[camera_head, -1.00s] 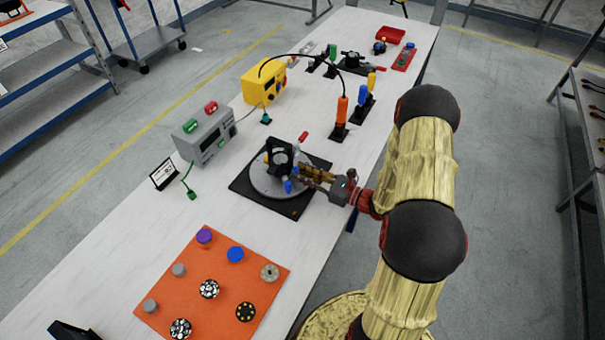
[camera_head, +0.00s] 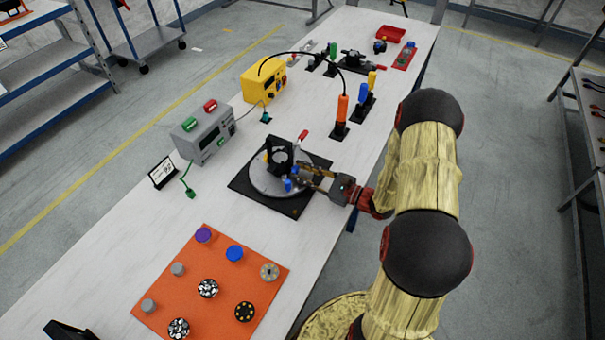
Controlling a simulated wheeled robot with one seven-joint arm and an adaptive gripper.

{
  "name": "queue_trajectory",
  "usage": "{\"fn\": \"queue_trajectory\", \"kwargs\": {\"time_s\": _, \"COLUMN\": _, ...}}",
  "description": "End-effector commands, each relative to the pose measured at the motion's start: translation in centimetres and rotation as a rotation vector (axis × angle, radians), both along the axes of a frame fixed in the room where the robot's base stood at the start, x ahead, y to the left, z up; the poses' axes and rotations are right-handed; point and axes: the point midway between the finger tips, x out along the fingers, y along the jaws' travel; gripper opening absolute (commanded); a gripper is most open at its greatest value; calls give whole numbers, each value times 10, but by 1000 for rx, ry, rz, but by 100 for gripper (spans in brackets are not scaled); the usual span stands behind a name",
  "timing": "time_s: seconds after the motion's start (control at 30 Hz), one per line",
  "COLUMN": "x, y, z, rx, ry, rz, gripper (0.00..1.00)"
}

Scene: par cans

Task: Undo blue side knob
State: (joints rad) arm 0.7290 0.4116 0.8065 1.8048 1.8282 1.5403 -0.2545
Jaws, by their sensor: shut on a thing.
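A black upright holder (camera_head: 279,148) stands on a round grey turntable (camera_head: 262,184), which sits on a black square base (camera_head: 291,206). The small blue side knob (camera_head: 288,185) is low on the holder's near right side. My gripper (camera_head: 300,177) reaches in from the right, with its two fingers seen apart at the knob. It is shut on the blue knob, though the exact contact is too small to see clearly. A yellow part (camera_head: 266,157) shows at the holder's left.
An orange mat (camera_head: 215,282) with several round parts lies in front. A grey box (camera_head: 204,135) and a yellow box (camera_head: 263,82) stand to the left. An orange-handled tool (camera_head: 342,108) stands upright behind. The white tabletop is clear between mat and base.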

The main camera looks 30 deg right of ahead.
Motion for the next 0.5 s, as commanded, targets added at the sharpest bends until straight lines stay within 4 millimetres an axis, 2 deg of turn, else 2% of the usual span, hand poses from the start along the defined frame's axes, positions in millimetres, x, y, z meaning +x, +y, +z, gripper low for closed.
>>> {"fn": "queue_trajectory", "kwargs": {"time_s": 0.2, "x": 0, "y": 0, "z": -2, "rx": -132, "ry": -87, "rz": 0, "gripper": 0}}
{"fn": "queue_trajectory", "kwargs": {"time_s": 0.5, "x": 0, "y": 1, "z": -1, "rx": -238, "ry": -157, "rz": 1, "gripper": 0}}
